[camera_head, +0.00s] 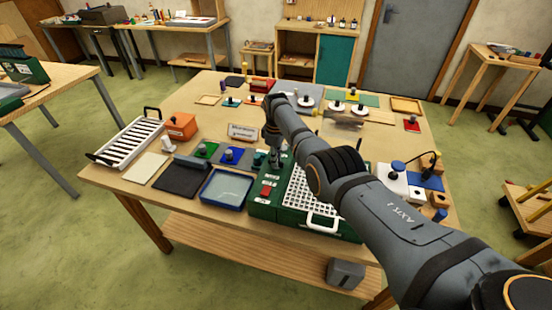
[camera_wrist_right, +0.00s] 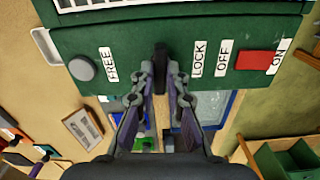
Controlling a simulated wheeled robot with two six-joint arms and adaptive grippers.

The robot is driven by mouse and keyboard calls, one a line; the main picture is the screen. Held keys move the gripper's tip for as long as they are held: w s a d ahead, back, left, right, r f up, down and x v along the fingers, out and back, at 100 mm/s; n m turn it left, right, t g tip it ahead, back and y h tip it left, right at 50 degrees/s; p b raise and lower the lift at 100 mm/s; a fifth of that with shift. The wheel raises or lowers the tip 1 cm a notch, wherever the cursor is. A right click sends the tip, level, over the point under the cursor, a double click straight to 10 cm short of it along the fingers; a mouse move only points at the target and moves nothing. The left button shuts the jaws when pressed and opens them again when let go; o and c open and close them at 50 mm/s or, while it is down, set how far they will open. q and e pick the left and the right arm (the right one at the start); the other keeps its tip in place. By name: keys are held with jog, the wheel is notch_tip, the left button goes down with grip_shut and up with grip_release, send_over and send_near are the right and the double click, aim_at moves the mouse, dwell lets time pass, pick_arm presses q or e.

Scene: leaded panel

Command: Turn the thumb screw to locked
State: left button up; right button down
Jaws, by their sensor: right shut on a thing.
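The green machine (camera_head: 262,211) stands at the front middle of the table. Its front panel shows in the right wrist view (camera_wrist_right: 130,35), with the labels FREE (camera_wrist_right: 107,64) and LOCK (camera_wrist_right: 198,58). The dark thumb screw (camera_wrist_right: 160,57) stands between these two labels. My right gripper (camera_wrist_right: 161,82) is shut on the thumb screw, with a finger on each side. In the head view my right gripper (camera_head: 275,158) points down at the machine's far left part, and the screw is hidden there. My left gripper is in neither view.
A red switch (camera_wrist_right: 257,62) sits between OFF and ON, beside LOCK. A grey round knob (camera_wrist_right: 82,68) is beside FREE. The blue tray (camera_head: 226,188) lies just left of the machine, and a white rack (camera_head: 130,138) stands farther left. Small parts fill the table's back.

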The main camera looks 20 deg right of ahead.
jog(key=shift+w+r+n, duration=0.1)
jog(key=shift+n, duration=0.5)
jog(key=c, duration=1.4)
grip_release()
jog(key=shift+o, duration=0.2)
notch_tip(320, 180, up, 12)
